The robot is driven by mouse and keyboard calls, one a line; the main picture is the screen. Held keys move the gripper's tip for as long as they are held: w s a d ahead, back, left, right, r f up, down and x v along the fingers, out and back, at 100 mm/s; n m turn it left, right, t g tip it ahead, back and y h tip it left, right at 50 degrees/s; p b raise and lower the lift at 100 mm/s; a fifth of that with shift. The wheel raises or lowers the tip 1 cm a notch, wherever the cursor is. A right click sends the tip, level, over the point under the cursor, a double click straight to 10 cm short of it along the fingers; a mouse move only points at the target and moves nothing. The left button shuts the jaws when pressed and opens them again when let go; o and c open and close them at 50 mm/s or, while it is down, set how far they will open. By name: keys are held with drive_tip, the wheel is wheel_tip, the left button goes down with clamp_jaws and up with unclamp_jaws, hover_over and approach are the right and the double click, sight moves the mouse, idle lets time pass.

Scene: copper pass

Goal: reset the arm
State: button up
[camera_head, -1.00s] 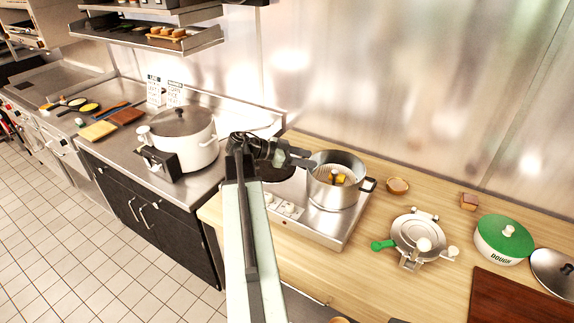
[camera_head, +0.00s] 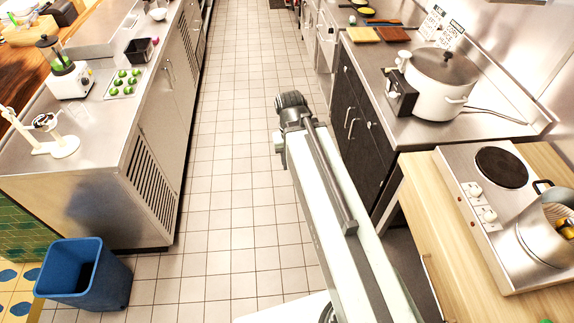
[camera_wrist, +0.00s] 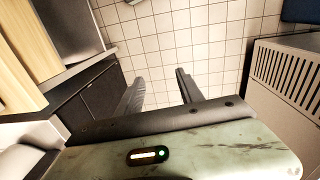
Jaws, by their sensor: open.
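My arm reaches out over the tiled aisle in the head view, between the two counters. In that view the arm's end hides the jaws. In the wrist view my gripper (camera_wrist: 160,88) shows two dark fingers spread apart, with only floor tiles between and beyond them. The gripper is open and empty, and it touches nothing.
A wooden counter with a steel hotplate (camera_head: 470,180) and a pot (camera_head: 545,235) stands at right. A large white pot (camera_head: 437,88) sits further back. A steel counter (camera_head: 75,185) is at left, with a blue bin (camera_head: 85,275) on the floor. The aisle between is clear.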

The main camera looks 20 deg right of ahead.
drive_tip(key=shift+n+y, duration=0.4)
drive_tip(key=shift+n, duration=0.4)
drive_tip(key=a, duration=0.4)
drive_tip(key=shift+s+a, duration=0.15)
drive_tip(key=shift+a, duration=0.15)
drive_tip(key=shift+f, duration=0.15)
wheel_tip(320, 180, down, 3)
drive_tip(key=b, duration=0.3)
drive_tip(key=shift+f+b, duration=0.2)
drive_tip(key=shift+b, duration=0.15)
drive_tip(key=shift+c, duration=0.8)
drive_tip(key=shift+d, duration=0.1)
